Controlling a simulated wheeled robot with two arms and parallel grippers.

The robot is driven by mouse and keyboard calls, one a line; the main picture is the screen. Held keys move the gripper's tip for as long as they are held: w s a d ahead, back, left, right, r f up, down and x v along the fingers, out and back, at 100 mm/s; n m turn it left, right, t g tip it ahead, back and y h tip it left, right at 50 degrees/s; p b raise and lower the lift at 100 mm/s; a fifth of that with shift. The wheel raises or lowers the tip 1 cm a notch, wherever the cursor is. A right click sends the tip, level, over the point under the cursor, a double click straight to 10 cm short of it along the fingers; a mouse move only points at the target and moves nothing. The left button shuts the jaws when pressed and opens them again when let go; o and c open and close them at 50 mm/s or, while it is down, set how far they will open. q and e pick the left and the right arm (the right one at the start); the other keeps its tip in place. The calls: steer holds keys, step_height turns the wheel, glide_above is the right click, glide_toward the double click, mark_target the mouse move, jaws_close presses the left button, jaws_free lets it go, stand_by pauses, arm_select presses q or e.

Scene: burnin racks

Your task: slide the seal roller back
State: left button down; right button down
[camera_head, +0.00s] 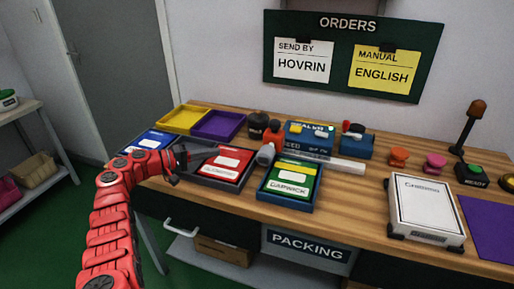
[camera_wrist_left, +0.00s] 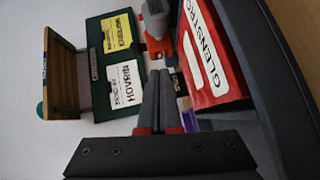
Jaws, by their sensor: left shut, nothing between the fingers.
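My left gripper (camera_head: 212,152) is over the red tray (camera_head: 244,179) in the head view, pointing right. Its fingers are together and empty; the shut fingers also show in the left wrist view (camera_wrist_left: 158,78). An orange-and-grey device (camera_head: 267,153) with a grey cylindrical end stands to the right of the fingertips, apart from them. It also shows beyond the fingertips in the left wrist view (camera_wrist_left: 158,45). Behind it is the blue sealer (camera_head: 309,137) with a pale bar (camera_head: 343,164) in front. I cannot tell for sure which part is the seal roller. My right gripper is not in view.
A green-card tray (camera_head: 287,188) stands right of the red tray. Yellow (camera_head: 180,117) and purple (camera_head: 218,124) trays lie behind. A white box (camera_head: 427,206) stands at the right. The orders board (camera_head: 350,58) hangs on the wall. Bare bench shows between sealer and box.

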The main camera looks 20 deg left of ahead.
arm_select(q)
steer(key=shift+w+d, duration=0.15)
steer(key=shift+d, duration=0.05)
steer(key=b+x, duration=0.1)
steer(key=x, duration=0.6)
steer(key=shift+f, duration=0.1)
steer(key=shift+w+d+b, duration=0.2)
steer(key=shift+w+b, duration=0.05)
steer(key=shift+b, duration=0.25)
steer(key=shift+w+d, duration=0.35)
steer(key=shift+d, duration=0.2)
steer(key=shift+s+d+p, duration=0.1)
steer(key=shift+d+p, duration=0.8)
steer(key=shift+d, duration=0.05)
steer(key=shift+d+f, duration=0.3)
steer(key=shift+d, duration=0.55)
